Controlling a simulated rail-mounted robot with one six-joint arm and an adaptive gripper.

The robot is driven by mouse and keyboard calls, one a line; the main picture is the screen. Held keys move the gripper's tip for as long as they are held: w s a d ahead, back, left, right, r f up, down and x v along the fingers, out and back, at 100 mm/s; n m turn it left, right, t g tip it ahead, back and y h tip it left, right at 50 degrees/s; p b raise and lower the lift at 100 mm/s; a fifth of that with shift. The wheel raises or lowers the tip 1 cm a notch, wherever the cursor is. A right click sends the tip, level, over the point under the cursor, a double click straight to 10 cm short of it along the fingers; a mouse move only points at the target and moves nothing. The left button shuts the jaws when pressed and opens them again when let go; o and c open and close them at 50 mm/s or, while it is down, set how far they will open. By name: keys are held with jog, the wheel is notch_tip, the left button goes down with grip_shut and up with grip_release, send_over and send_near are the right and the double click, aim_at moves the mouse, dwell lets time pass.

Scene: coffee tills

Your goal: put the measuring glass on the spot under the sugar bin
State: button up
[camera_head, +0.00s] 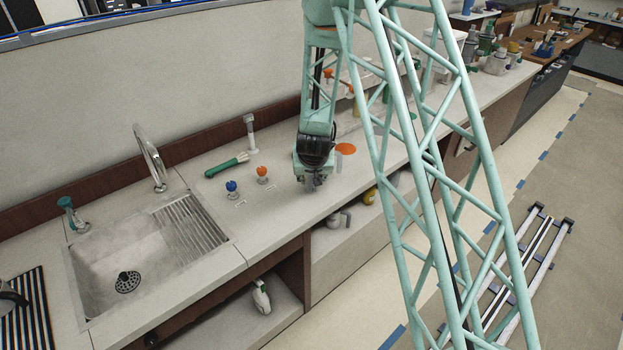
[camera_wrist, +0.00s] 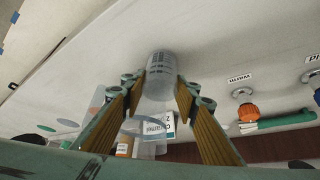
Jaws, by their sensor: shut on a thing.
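The measuring glass (camera_wrist: 162,70), clear with dark printed marks, is between the two fingers of my gripper (camera_wrist: 160,90), which is shut on it. In the head view my gripper (camera_head: 312,182) is low over the counter (camera_head: 285,215), right of the orange knob; the glass is hardly visible there. I cannot tell if the glass touches the counter. Clear containers with labels (camera_wrist: 158,125) show beyond the fingers in the wrist view. I cannot tell which bin is the sugar bin.
A blue knob (camera_head: 231,186) and an orange knob (camera_head: 262,171) stand left of my gripper, with a green-handled tool (camera_head: 226,166) behind them. The sink (camera_head: 140,255) is farther left. Bottles and containers (camera_head: 487,42) crowd the counter's far right end. The counter's front edge is close.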

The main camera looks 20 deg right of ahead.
jog(key=shift+f, duration=0.2)
jog(key=o, duration=0.8)
jog(key=shift+r, duration=0.2)
jog(key=shift+s+r, duration=0.2)
jog(key=shift+r, duration=0.2)
jog(key=shift+p+v, duration=0.7)
jog(key=shift+v, duration=4.85)
jog(key=shift+a+r, duration=0.1)
